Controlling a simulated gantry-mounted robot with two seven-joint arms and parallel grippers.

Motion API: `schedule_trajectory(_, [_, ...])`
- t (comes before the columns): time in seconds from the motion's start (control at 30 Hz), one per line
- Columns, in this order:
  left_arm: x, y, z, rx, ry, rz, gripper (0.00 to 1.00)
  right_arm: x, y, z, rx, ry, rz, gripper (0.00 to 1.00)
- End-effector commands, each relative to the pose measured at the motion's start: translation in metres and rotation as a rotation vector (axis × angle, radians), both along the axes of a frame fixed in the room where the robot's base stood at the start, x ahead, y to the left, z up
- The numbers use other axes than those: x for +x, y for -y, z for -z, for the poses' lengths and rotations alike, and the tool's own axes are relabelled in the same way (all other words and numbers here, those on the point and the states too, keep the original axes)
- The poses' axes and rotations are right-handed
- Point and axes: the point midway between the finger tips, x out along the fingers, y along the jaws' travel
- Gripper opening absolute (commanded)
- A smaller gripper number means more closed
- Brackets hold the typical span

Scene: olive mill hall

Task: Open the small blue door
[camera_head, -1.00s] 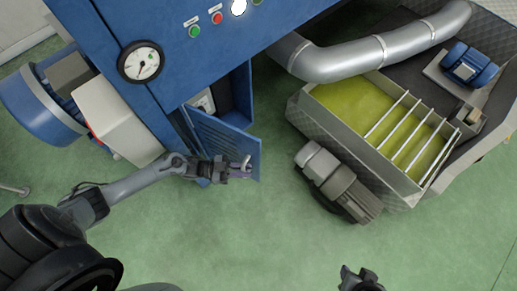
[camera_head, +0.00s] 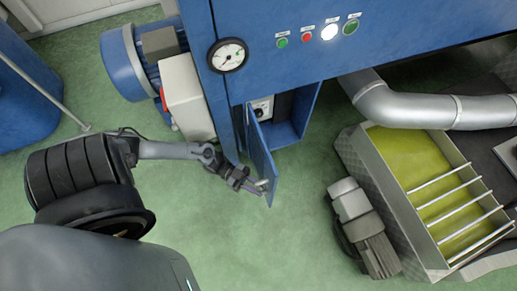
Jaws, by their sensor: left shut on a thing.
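The small blue door (camera_head: 259,150) stands open on the lower front of the blue machine (camera_head: 290,70), swung outward so that I see it nearly edge-on. The compartment (camera_head: 292,112) behind it is exposed, with a light panel and a dial inside. My left gripper (camera_head: 262,185) is at the door's lower free edge, shut on the metal door handle (camera_head: 263,184). The jaws partly hide the handle. My right gripper is out of view.
A pressure gauge (camera_head: 228,55) and several buttons sit above the opening. A blue motor (camera_head: 128,62) and white box (camera_head: 187,97) stand left. A trough of green paste (camera_head: 418,165) and grey motor (camera_head: 363,228) stand right. The floor (camera_head: 240,245) before the door is clear.

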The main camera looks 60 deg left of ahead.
Motion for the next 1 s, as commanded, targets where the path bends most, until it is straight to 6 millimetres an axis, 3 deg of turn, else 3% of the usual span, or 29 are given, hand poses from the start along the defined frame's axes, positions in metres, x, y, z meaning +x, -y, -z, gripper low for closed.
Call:
schedule_trajectory(0.13, [0.000, 0.000, 0.001, 0.002, -0.002, -0.001, 0.00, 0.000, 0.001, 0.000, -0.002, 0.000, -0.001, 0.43])
schedule_trajectory(0.17, [0.000, 0.000, 0.001, 0.002, -0.002, -0.001, 0.25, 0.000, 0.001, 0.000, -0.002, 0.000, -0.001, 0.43])
schedule_trajectory(0.27, [0.000, 0.000, 0.001, 0.002, -0.002, 0.000, 0.38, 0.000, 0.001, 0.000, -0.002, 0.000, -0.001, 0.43])
schedule_trajectory(0.67, [0.000, 0.000, -0.006, 0.002, -0.001, 0.000, 0.38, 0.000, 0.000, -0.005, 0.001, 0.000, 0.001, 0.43])
schedule_trajectory(0.93, [-0.001, -0.001, -0.048, 0.003, -0.001, 0.000, 0.38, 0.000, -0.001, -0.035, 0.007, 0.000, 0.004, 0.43])
schedule_trajectory(1.0, [0.003, 0.015, -0.056, -0.006, 0.004, 0.001, 0.38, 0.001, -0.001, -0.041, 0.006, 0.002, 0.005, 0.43])
